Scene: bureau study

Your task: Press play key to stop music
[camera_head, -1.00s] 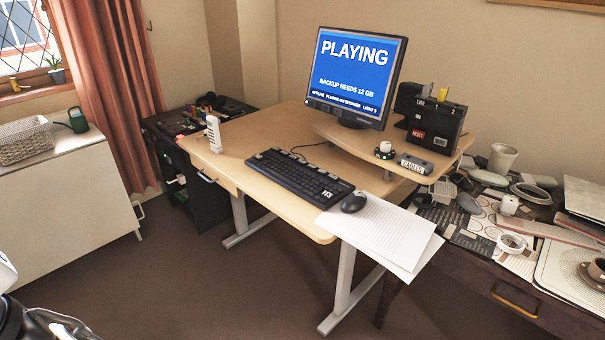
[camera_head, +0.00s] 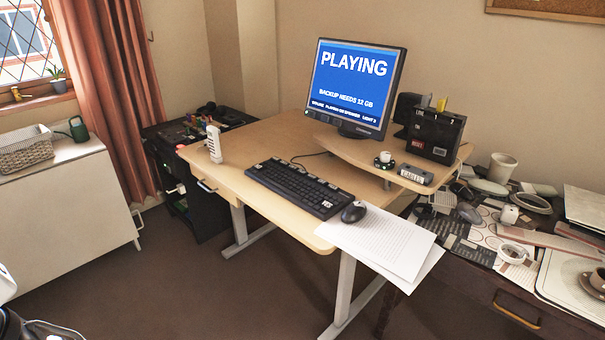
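A black keyboard (camera_head: 298,188) lies on the light wood desk (camera_head: 240,155). Its separate keys are too small to read here, so I cannot tell which one is the play key. A pale label shows near its right end. The monitor (camera_head: 352,88) stands behind it with a blue screen that reads "PLAYING" and "BACKUP NEEDS 12 GB". A smaller line at the bottom mentions playing on speaker. My gripper is not in view; only a piece of my own body shows at the lower left edge.
A black mouse (camera_head: 353,212) and paper sheets (camera_head: 385,240) lie right of the keyboard. A white upright device (camera_head: 214,144) stands at the desk's left. The dark side table (camera_head: 465,270) is cluttered. The floor in front is open.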

